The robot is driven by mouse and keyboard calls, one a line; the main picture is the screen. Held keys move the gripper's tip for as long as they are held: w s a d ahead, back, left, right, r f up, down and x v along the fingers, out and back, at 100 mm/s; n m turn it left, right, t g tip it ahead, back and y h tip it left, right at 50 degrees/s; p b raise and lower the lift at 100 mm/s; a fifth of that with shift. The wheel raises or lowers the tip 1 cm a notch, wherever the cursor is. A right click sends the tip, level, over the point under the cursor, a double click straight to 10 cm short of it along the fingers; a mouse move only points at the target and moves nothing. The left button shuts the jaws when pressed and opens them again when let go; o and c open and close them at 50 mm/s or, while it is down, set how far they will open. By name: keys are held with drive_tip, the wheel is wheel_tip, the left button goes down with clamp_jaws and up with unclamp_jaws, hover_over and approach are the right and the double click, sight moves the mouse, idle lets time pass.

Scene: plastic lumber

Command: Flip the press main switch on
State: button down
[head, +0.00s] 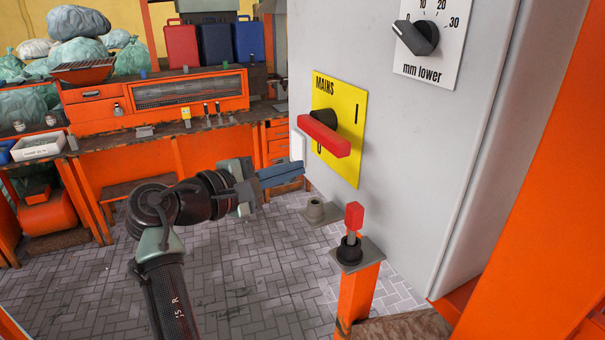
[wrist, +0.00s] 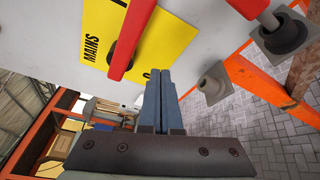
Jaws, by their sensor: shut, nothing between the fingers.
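The press main switch is a red handle (head: 325,134) on a black hub, mounted on a yellow plate (head: 349,101) marked "MAINS". The plate has an "I" at upper right and an "O" at the bottom, partly hidden by the handle. The handle lies roughly crosswise, pointing out to the right in the head view. In the wrist view the red handle (wrist: 130,38) and yellow plate (wrist: 178,38) show above my gripper (wrist: 160,72). My gripper (head: 300,170) is shut and empty, its blue-grey fingertips just below and left of the handle, seemingly apart from it.
A grey cabinet (head: 400,150) carries the switch and a black "mm lower" dial (head: 415,38). A red-topped lever (head: 353,218) stands on an orange post below right. An orange workbench (head: 165,150) stands behind. The tiled floor (head: 250,270) is mostly clear.

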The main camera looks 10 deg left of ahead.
drive_tip(key=s+a, duration=0.1)
drive_tip(key=s+a+r+b, duration=0.1)
drive_tip(key=a, duration=0.1)
drive_tip(key=s+a+b, duration=0.1)
drive_tip(key=shift+s+a+r, duration=0.2)
drive_tip(key=shift+s+r, duration=0.1)
drive_tip(key=shift+r, duration=0.1)
